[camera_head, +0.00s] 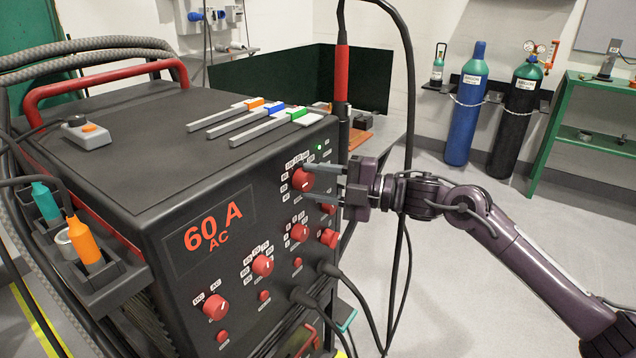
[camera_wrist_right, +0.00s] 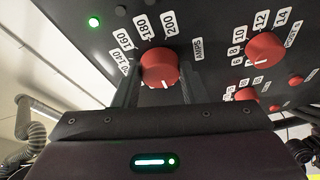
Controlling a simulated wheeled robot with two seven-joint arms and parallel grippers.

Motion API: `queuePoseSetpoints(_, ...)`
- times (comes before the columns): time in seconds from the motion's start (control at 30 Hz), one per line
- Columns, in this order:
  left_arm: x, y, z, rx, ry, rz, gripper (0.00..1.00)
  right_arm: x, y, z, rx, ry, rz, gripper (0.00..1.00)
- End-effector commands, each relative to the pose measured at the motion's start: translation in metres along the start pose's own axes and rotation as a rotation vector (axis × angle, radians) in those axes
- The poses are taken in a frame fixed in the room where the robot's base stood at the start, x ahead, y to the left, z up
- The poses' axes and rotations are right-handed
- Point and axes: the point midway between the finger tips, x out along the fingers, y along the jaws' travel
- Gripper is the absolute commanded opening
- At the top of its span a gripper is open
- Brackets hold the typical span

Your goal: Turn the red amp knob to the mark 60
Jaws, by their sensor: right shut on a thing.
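The red amp knob (camera_head: 302,180) is at the upper part of the black machine's front panel. My right gripper (camera_head: 308,182) comes from the right, with its fingers on either side of the knob and shut on it. In the right wrist view the knob (camera_wrist_right: 160,68) sits between the two dark fingers, beside the AMPS label. Marks 140 to 200 can be read there; the lower marks are hidden. The display (camera_head: 212,226) reads 60 A AC. Where the knob's pointer stands against the marks is too small to tell. My left gripper is out of view.
Other red knobs (camera_head: 263,265) and small red buttons lie below on the panel. Cables (camera_head: 345,290) plug in lower down, and a black cable hangs near my right wrist. A red-handled torch (camera_head: 342,75) stands behind. Floor to the right is mostly clear.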

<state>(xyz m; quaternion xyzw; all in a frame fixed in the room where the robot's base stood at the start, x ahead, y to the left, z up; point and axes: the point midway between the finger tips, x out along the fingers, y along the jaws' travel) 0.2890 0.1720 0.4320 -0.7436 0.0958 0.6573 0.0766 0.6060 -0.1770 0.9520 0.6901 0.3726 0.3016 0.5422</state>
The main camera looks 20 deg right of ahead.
Motion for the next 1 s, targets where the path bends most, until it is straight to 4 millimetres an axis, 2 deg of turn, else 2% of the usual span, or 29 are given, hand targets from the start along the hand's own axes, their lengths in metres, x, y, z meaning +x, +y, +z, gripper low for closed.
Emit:
queuePoseSetpoints(0.23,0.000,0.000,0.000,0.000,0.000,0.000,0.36,0.000,-0.002,0.000,0.004,0.000,-0.004,0.15)
queuePoseSetpoints(0.27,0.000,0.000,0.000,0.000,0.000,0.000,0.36,0.000,-0.002,0.000,0.004,0.000,-0.004,0.39)
queuePoseSetpoints(0.4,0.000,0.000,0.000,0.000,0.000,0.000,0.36,0.000,-0.002,0.000,0.003,0.000,-0.003,0.58)
queuePoseSetpoints(0.43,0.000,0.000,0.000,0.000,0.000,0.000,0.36,0.000,-0.002,0.000,0.003,0.000,-0.003,0.60)
queuePoseSetpoints(0.77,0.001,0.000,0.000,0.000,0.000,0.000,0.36,-0.004,-0.001,0.001,0.002,-0.001,-0.001,0.60)
queuePoseSetpoints(0.87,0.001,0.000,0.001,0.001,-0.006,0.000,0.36,-0.016,-0.003,0.001,0.003,-0.004,-0.003,0.60)
queuePoseSetpoints(1.0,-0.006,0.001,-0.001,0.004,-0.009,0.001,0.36,-0.041,-0.004,0.001,0.004,-0.004,-0.006,0.60)
